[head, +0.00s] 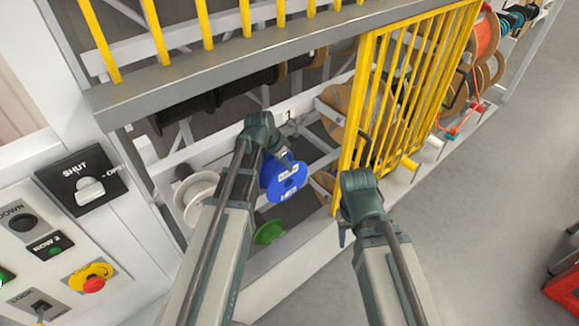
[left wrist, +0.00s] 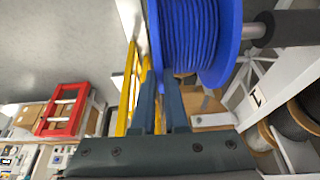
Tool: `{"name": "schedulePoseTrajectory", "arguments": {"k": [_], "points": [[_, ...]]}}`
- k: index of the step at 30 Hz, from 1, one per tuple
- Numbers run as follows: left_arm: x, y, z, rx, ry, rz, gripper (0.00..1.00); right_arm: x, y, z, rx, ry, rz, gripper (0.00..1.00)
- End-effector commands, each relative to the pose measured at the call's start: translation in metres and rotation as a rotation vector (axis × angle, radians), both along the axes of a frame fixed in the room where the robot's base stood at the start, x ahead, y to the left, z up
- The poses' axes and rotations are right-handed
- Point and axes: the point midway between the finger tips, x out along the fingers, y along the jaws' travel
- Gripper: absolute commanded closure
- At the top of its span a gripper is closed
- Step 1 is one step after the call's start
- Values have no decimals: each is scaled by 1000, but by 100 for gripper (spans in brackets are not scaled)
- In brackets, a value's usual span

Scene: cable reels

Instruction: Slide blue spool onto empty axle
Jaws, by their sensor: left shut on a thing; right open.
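The blue spool (head: 283,180) hangs at my left gripper (head: 284,155) in front of the open rack in the head view. In the left wrist view the spool (left wrist: 190,42) fills the upper middle, and the gripper fingers (left wrist: 164,82) are shut on the rim of its left flange. A short grey rod (left wrist: 254,31) shows at the spool's right flange, running toward a dark cylinder; I cannot tell whether it enters the spool's bore. My right gripper (head: 345,234) is open and empty, beside the yellow gate's lower edge; its fingers are partly hidden.
A white spool (head: 200,196) and a green spool (head: 269,232) sit low in the rack. The yellow barred gate (head: 408,85) stands just right of the blue spool. A grey beam (head: 230,58) crosses above.

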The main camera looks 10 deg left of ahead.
Motion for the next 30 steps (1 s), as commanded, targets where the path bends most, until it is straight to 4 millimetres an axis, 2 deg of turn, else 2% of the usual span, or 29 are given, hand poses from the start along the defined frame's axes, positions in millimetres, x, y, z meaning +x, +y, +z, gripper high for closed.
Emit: {"name": "schedulePoseTrajectory", "arguments": {"k": [30], "points": [[40,50,0,-1,-2,1,100,0,0,0,0,0,0,54]]}}
